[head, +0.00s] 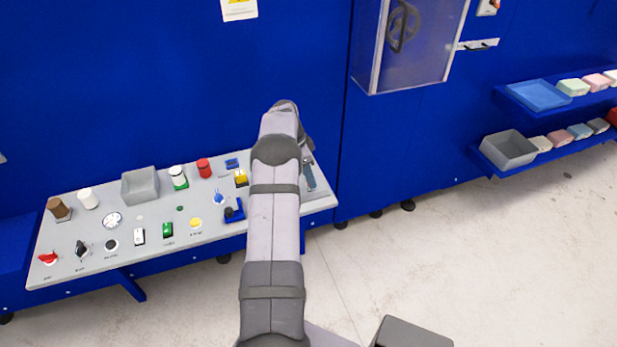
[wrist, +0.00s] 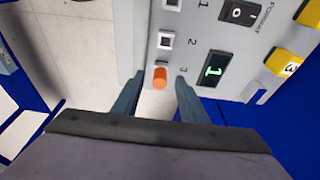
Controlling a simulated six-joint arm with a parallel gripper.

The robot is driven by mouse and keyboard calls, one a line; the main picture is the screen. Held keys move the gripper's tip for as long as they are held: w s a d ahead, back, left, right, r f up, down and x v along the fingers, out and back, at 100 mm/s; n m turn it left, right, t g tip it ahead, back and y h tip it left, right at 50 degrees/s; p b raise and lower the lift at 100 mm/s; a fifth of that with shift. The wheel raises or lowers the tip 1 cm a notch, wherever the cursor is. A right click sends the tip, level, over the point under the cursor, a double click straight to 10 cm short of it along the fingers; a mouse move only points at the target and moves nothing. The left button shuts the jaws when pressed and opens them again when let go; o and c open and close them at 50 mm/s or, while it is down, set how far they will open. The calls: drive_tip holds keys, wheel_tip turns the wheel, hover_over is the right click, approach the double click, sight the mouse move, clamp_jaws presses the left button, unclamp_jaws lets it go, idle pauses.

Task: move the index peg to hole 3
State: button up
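The orange index peg (wrist: 160,77) sits beside the printed number 3 in the wrist view. Its base is hidden, so I cannot see the hole under it. Two square holes, hole 2 (wrist: 165,40) and hole 1 (wrist: 171,4), stand empty in line with it. My gripper (wrist: 159,78) is open, with one finger on each side of the peg and a visible gap to each finger. In the head view my arm covers the peg and most of the gripper.
The grey panel (head: 75,222) carries many knobs and buttons left of my arm. A display (wrist: 213,69) reads 1, beside a black rocker switch (wrist: 242,12) and yellow parts (wrist: 283,63). A blue shelf (head: 487,158) with a grey bin (head: 509,150) is at right.

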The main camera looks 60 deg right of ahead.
drive_tip(key=b+v, duration=0.1)
drive_tip(key=v, duration=0.5)
drive_tip(key=shift+b, duration=0.4)
drive_tip(key=w+a+r+n+t, duration=0.1)
drive_tip(key=w+a+r+n, duration=0.2)
drive_tip(key=w+a+n, duration=0.7)
drive_tip(key=w+a+r+n, duration=0.1)
drive_tip(key=w+a+n, duration=0.1)
drive_tip(key=a, duration=0.8)
drive_tip(key=w+a+r+n, duration=0.1)
drive_tip(key=w+a+n, duration=0.1)
drive_tip(key=a, duration=0.8)
drive_tip(key=s+a+f+n+y, duration=0.1)
drive_tip(key=s+a+n, duration=0.35)
drive_tip(key=a, duration=0.35)
drive_tip(key=s+a+f+n+t, duration=0.1)
drive_tip(key=s+a+n, duration=0.35)
drive_tip(key=a, duration=0.35)
drive_tip(key=s+a+f+n+y, duration=0.1)
drive_tip(key=s+a+n, duration=0.35)
drive_tip(key=a, duration=0.35)
wheel_tip(320, 180, down, 15)
drive_tip(key=b, duration=1.4)
drive_tip(key=shift+s+a+b, duration=0.25)
drive_tip(key=shift+s+b, duration=0.1)
drive_tip(key=shift+b, duration=0.05)
drive_tip(key=shift+m, duration=0.25)
